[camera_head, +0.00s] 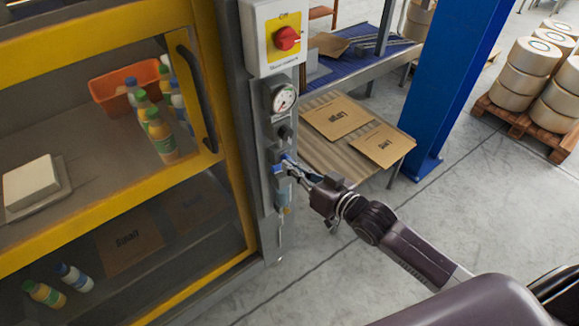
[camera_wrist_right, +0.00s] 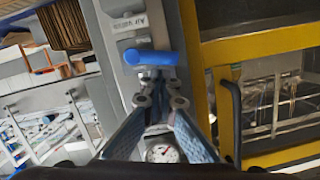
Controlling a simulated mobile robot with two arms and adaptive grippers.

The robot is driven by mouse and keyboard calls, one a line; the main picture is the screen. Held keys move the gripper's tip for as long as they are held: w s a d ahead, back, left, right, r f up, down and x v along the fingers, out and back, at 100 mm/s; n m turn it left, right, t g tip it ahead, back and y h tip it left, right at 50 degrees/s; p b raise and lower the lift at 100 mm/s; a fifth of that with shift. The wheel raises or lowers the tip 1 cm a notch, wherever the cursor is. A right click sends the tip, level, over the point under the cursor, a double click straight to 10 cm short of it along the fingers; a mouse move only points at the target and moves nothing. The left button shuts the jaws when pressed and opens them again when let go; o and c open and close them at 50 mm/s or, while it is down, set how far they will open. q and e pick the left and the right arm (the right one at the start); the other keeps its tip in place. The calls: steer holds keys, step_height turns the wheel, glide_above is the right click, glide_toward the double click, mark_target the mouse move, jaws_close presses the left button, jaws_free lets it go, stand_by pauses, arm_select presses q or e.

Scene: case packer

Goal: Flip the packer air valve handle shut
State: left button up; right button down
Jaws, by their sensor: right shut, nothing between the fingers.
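The blue air valve handle (camera_wrist_right: 150,57) shows in the right wrist view as a bar lying crosswise over a grey panel (camera_wrist_right: 117,60), just past my fingertips. My right gripper (camera_wrist_right: 158,76) is shut and empty, its tips at the handle's lower edge in that view; I cannot tell whether they touch. In the head view the right gripper (camera_head: 292,170) reaches the narrow grey post, and its fingers partly hide the blue handle (camera_head: 289,158). The pressure gauge (camera_head: 283,98) sits above the valve and also shows in the wrist view (camera_wrist_right: 162,152). The left gripper is out of view.
A red rotary switch (camera_head: 287,38) is above the gauge. The yellow-framed packer door (camera_head: 222,215) with a dark handle (camera_head: 197,97) stands to the left. A conveyor with flat cartons (camera_head: 336,117) and a blue column (camera_head: 450,85) are behind.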

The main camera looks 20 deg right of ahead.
steer(key=shift+w+a+f, duration=0.2)
steer(key=shift+f, duration=0.1)
steer(key=f+n, duration=0.1)
steer(key=n+p, duration=0.1)
steer(key=n, duration=0.1)
steer(key=shift+a+f+h, duration=0.35)
steer(key=shift+a+h, duration=0.05)
steer(key=shift+r, duration=0.1)
